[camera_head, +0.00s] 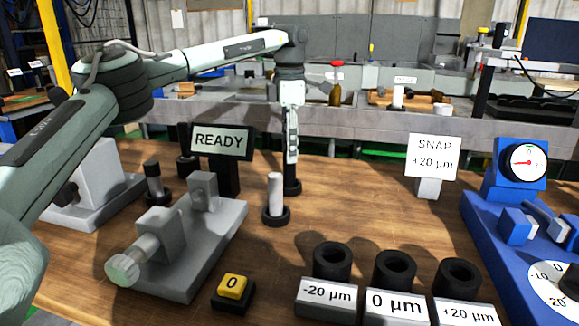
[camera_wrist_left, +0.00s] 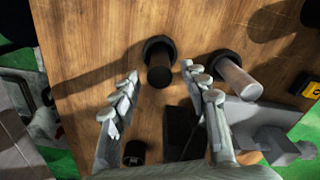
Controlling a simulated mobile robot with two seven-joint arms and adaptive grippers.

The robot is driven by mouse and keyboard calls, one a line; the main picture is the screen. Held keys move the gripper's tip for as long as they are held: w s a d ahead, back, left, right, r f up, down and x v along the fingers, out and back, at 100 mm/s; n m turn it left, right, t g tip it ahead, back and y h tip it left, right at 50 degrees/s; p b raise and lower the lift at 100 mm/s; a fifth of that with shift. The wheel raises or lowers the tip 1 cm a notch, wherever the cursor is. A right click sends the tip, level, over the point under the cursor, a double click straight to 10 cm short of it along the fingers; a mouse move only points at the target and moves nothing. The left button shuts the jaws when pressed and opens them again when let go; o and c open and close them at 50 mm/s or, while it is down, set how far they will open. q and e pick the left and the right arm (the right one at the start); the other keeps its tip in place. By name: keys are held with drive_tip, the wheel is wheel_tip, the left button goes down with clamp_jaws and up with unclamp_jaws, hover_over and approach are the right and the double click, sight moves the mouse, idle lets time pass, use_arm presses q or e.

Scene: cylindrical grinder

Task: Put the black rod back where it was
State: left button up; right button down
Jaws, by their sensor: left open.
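A black rod (camera_wrist_left: 160,75) stands upright in a round black base (camera_wrist_left: 157,44) in the left wrist view. In the head view, the base (camera_head: 292,188) and a short part of the rod show just below my left gripper (camera_head: 292,158). The gripper points down at the table. In the left wrist view, the open fingers of my left gripper (camera_wrist_left: 162,80) are on either side of the rod's near end, with nothing clearly held. The exact gap between fingers and rod is hard to tell. My right gripper is not in view.
A pale rod (camera_head: 275,190) stands in a black base close by. The READY sign (camera_head: 221,142) and a grey fixture (camera_head: 190,250) are left. A yellow button (camera_head: 232,287), three labelled black holders (camera_head: 395,270) and a blue gauge stand (camera_head: 490,225) are nearer or right.

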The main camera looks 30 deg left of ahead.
use_arm(q)
drive_tip(key=shift+r, duration=2.95)
